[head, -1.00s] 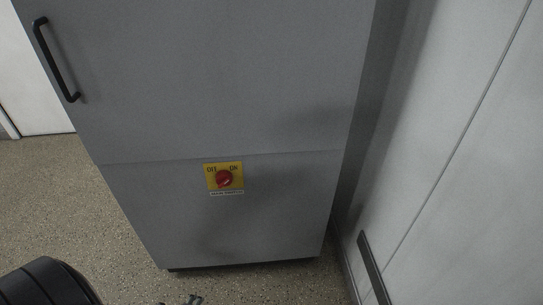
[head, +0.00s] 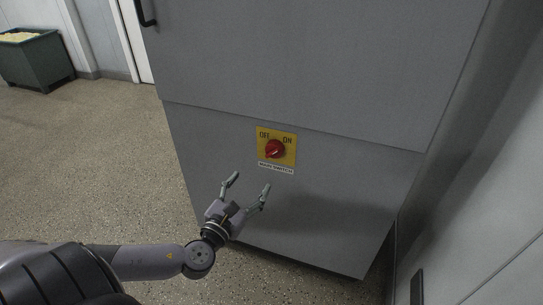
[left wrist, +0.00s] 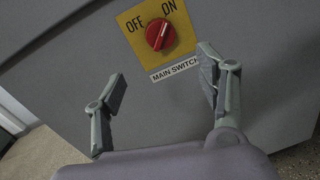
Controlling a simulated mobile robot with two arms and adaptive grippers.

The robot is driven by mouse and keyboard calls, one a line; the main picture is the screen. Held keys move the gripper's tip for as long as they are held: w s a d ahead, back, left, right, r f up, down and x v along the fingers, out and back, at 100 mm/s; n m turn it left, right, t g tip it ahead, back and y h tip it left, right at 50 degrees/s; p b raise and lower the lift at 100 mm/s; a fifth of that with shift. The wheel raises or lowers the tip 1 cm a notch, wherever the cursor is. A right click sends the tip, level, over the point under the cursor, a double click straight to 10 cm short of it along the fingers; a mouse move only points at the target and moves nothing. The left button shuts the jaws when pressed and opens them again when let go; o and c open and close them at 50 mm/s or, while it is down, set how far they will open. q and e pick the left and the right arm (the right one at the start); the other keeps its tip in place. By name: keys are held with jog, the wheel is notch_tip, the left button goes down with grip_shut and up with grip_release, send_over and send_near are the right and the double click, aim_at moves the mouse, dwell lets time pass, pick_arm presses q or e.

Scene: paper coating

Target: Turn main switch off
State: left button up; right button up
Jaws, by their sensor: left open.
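The main switch is a red rotary knob (head: 275,149) on a yellow plate (head: 290,152) marked OFF on the left and ON on the right. In the left wrist view the red knob (left wrist: 160,35) has a pale line that appears to slant toward the ON side. A white label below it reads MAIN SWITCH. My left gripper (head: 249,184) is open and empty, its fingers pointing up toward the cabinet, below and slightly left of the knob in the head view. In the left wrist view the open fingers are below the knob, apart from it. My right gripper is not in view.
The switch sits on a tall grey cabinet (head: 300,60) with a black handle (head: 145,14) at upper left. A pale wall panel stands close on the right. A dark green bin (head: 38,62) stands at the far left. The speckled floor on the left is clear.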

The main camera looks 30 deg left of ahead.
aim_at(271, 156)
pick_arm(q)
jog(key=w, duration=0.4)
jog(key=w+a+b, duration=0.1)
jog(key=w, duration=0.4)
jog(key=w+a, duration=0.1)
jog(key=w, duration=0.3)
jog(key=shift+w+a+f, duration=0.1)
jog(key=shift+w, duration=0.45)
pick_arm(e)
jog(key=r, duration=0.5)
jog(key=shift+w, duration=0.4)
pick_arm(q)
jog(key=shift+a, duration=0.1)
jog(key=c, duration=1.2)
jog(key=shift+o, duration=0.2)
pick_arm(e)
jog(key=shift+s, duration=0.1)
